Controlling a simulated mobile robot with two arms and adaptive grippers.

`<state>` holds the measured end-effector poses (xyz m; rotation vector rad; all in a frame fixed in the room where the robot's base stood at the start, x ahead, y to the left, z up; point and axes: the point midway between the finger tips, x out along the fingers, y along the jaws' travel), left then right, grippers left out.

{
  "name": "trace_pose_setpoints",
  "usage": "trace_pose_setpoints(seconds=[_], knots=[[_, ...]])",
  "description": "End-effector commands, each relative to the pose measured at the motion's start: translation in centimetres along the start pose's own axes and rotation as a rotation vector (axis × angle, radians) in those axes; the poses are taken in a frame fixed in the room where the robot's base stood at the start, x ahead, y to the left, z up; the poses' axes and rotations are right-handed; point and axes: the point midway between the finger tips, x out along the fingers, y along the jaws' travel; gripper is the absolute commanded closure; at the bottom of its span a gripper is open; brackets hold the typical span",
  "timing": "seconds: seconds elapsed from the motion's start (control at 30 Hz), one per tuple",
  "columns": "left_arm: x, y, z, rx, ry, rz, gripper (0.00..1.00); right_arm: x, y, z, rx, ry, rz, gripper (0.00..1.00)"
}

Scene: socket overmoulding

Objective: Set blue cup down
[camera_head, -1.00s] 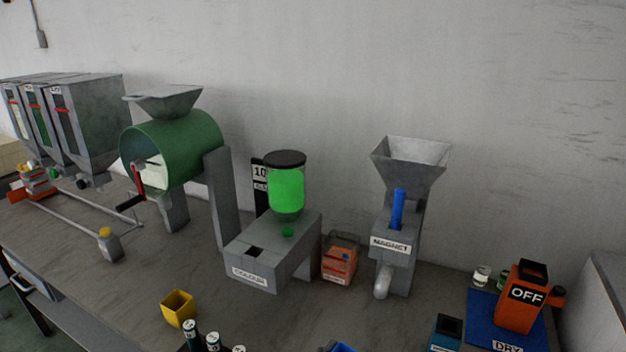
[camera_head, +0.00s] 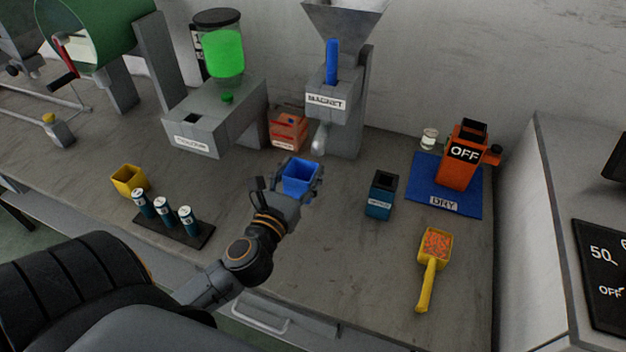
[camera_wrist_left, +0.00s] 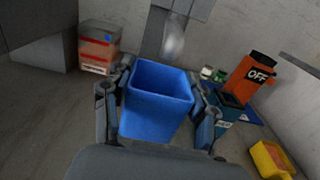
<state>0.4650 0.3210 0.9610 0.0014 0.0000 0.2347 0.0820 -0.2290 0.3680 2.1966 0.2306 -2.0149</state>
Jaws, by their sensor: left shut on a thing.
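The blue cup (camera_head: 298,179) is square and open at the top. My left gripper (camera_head: 293,187) is shut on it, with a finger at each side, in front of the magnet machine (camera_head: 334,90). In the left wrist view the cup (camera_wrist_left: 157,105) sits upright between the two fingers (camera_wrist_left: 160,112), and it looks empty inside. I cannot tell whether its base touches the table. My right gripper is in neither current view.
On the grey table (camera_head: 330,270) stand a yellow cup (camera_head: 128,180), a rack of several cans (camera_head: 160,226), a dark blue container (camera_head: 381,194), a yellow scoop (camera_head: 432,262) with orange bits and an orange dryer (camera_head: 461,160) on a blue mat. The front middle is clear.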

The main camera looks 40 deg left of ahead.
Motion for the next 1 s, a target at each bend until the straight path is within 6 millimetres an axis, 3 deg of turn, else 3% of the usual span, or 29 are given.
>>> trace_pose_setpoints(seconds=[0.07, 0.1, 0.3, 0.47, 0.7, 1.0], knots=[[2.1, -0.4, -1.0, -0.001, -0.002, 0.002, 0.71, 0.1, 0.4, -0.1, 0.001, 0.001, 0.004, 0.60], [2.6, -0.5, -2.3, -0.001, 0.001, 0.003, 0.71, 0.6, 0.5, 0.0, 0.001, 0.001, 0.006, 0.60], [4.9, -0.9, -5.2, -0.001, 0.001, 0.001, 0.71, 1.5, 0.9, 0.0, 0.003, 0.002, 0.011, 0.60], [5.7, -1.1, -6.0, 0.000, 0.000, 0.001, 0.71, 1.8, 0.9, 0.0, 0.003, 0.003, 0.012, 0.60], [6.3, -1.2, -9.5, -0.001, 0.002, 0.000, 0.71, 3.4, 0.9, 0.1, 0.002, 0.004, 0.011, 0.60], [6.3, -1.2, -9.7, -0.001, 0.001, 0.000, 0.71, 3.4, 0.8, 0.0, 0.000, 0.004, 0.010, 0.60]])
